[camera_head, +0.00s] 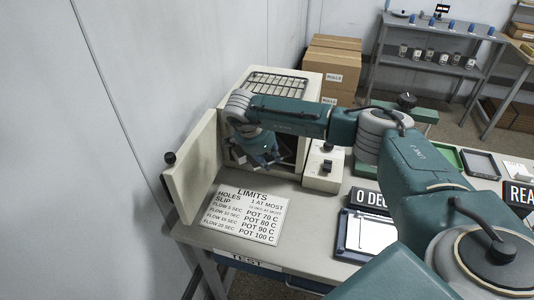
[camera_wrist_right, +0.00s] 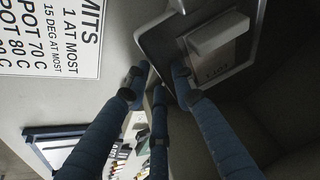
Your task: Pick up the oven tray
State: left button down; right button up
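The oven (camera_head: 228,100) is a cream box with its door (camera_head: 192,170) swung open to the left. My right gripper (camera_head: 266,160) is at the oven's open front, pointing inward. In the right wrist view the oven tray (camera_wrist_right: 153,38) is a dark shallow tray with a pale rim. In the head view the tray is hidden by my gripper and arm. My left gripper is not in view.
A limits sign (camera_head: 243,213) lies on the bench before the oven. A cream control box (camera_head: 323,168) stands right of the oven. A framed pad (camera_head: 368,235) lies further right. A wire rack (camera_head: 276,83) sits on the oven. Cardboard boxes (camera_head: 333,65) stand behind.

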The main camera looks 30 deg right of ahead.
grip_shut()
jog(key=shift+w, duration=0.1)
